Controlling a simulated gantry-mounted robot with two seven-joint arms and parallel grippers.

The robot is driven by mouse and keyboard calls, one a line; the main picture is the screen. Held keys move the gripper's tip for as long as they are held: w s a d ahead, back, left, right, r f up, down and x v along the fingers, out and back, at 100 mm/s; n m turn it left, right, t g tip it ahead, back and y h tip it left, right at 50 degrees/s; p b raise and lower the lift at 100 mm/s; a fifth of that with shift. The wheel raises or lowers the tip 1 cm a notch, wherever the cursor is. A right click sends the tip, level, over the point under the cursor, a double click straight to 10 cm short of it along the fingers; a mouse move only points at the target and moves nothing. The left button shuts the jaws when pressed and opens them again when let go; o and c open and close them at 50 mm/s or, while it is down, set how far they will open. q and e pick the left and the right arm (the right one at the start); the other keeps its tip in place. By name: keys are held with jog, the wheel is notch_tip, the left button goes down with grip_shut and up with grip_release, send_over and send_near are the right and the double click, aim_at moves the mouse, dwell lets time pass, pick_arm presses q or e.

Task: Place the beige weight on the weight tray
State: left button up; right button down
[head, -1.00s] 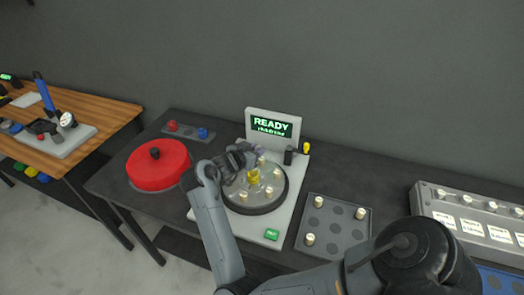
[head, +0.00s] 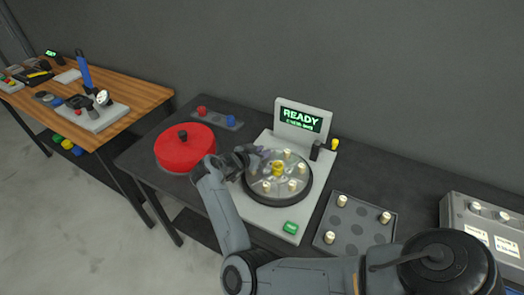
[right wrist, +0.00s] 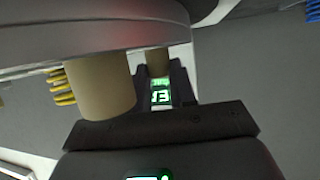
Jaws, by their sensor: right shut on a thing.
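My right gripper (head: 254,158) is at the back left of the grey rotor disc (head: 278,198), low over its rim. In the right wrist view its dark fingers are shut on a beige weight (right wrist: 157,61), close under the disc in that upside-down picture. Another beige weight (right wrist: 100,88) stands nearer the camera, outside the fingers. The head view hides the held weight behind the fingers; I cannot tell whether it touches the disc. Several beige weights (head: 292,184) stand on the disc around a yellow hub (head: 278,169). The dark weight tray (head: 346,210) at right holds three beige weights (head: 385,217).
A screen (head: 301,119) reading READY stands behind the disc, beside a black post and yellow knob (head: 334,144). A green button (head: 291,227) is in front. A red round cover (head: 185,147) lies left. A grey console (head: 485,230) is far right. The tray has empty recesses.

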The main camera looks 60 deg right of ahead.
jog(key=shift+f, duration=0.35)
jog(key=c, duration=0.9)
grip_release()
jog(key=shift+r, duration=0.1)
